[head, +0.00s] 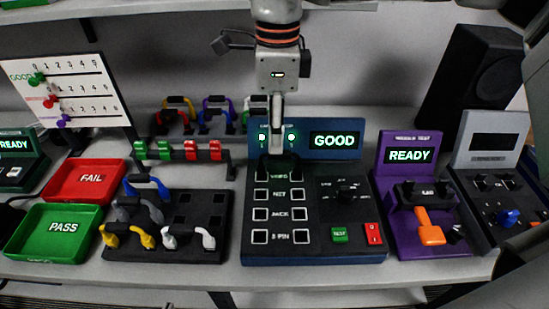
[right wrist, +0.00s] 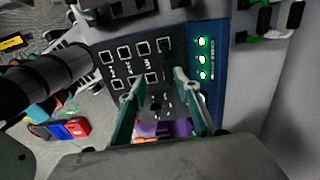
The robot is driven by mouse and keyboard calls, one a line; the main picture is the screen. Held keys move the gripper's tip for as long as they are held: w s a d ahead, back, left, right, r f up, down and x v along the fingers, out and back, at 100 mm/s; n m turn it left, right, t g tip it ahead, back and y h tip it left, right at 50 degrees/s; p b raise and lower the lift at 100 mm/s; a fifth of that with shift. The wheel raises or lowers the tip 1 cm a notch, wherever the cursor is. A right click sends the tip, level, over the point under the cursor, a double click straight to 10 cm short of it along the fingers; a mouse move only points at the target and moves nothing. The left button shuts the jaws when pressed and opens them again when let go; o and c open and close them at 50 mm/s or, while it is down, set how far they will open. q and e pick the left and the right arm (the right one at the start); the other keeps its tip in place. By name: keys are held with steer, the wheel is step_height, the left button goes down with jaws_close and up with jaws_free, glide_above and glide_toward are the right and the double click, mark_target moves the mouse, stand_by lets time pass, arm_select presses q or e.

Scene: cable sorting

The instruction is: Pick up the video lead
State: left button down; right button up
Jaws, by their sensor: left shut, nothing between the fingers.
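The video lead appears as a dark handle shape (head: 279,166) across the top VIDEO row of the cable tester (head: 255,250), in the head view. The display (head: 335,141) behind it reads GOOD. My right gripper (head: 278,150) reaches down from above to this row and partly hides the lead. In the right wrist view its two fingers (right wrist: 158,92) stand apart, with nothing clearly held between them. The tester's ports (right wrist: 133,52) and green lights (right wrist: 203,60) show beyond the fingertips. I cannot tell whether the fingers touch the lead. My left gripper is not in view.
Left of the tester lie a black holder (head: 190,222) with several leads, a green PASS tray (head: 28,246) and a red FAIL tray (head: 66,195). A clip rack (head: 190,165) stands behind. The purple READY station (head: 395,220) is close on the right.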

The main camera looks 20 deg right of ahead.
mark_target(261, 168)
steer(key=shift+w+d, duration=0.25)
steer(key=shift+d, duration=0.05)
step_height(261, 168, down, 2)
steer(key=shift+s+d+f, duration=0.1)
steer(key=f, duration=0.5)
steer(key=shift+w+d+f, duration=0.1)
steer(key=shift+w+d, duration=0.1)
steer(key=shift+w, duration=0.15)
jaws_close()
